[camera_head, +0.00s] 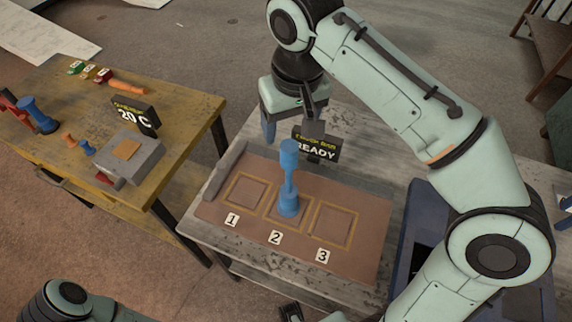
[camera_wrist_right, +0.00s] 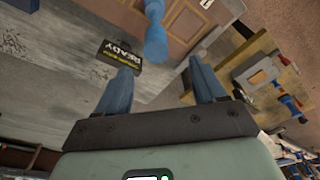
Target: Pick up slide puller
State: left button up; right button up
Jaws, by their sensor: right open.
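A blue dumbbell-shaped tool (camera_head: 288,180), which looks like the slide puller, stands upright on square 2 of the brown mat (camera_head: 372,252). My right gripper (camera_head: 290,126) is open and empty, just behind and above the tool's top in the head view. In the right wrist view the gap between the fingers (camera_wrist_right: 162,88) is empty. The blue tool (camera_wrist_right: 155,38) shows there beyond the fingertips, apart from them. A link of my left arm shows at the lower left of the head view, but I cannot make out its gripper.
A "READY" sign (camera_head: 318,146) stands behind the mat, close to my right gripper. Squares 1 (camera_head: 246,190) and 3 (camera_head: 334,224) are empty. A yellow table (camera_head: 190,107) at left holds a "20 C" sign (camera_head: 134,114), a grey block (camera_head: 130,157) and several small tools.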

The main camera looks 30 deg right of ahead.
aim_at(288, 149)
jog(key=shift+s+d, duration=0.1)
jog(key=f, duration=0.2)
jog(key=f+b, duration=0.1)
jog(key=f, duration=0.1)
jog(key=f+b, duration=0.1)
jog(key=f, duration=0.2)
jog(key=shift+w, duration=0.35)
jog(key=shift+w+d+f+b, duration=0.1)
jog(key=shift+w+f+b, duration=0.15)
jog(key=shift+f, duration=0.7)
jog(key=shift+w+d+f+b, duration=0.1)
jog(key=shift+f+b, duration=0.3)
jog(key=shift+f, duration=0.6)
jog(key=shift+w+d+f+b, duration=0.1)
jog(key=shift+w+f+b, duration=0.15)
jog(key=shift+f, duration=0.7)
pick_arm(q)
jog(key=f, duration=0.1)
jog(key=s+f, duration=0.2)
jog(key=f, duration=0.1)
jog(key=shift+f, duration=0.1)
pick_arm(e)
jog(key=shift+c, duration=0.3)
grip_shut()
jog(key=shift+r, duration=0.1)
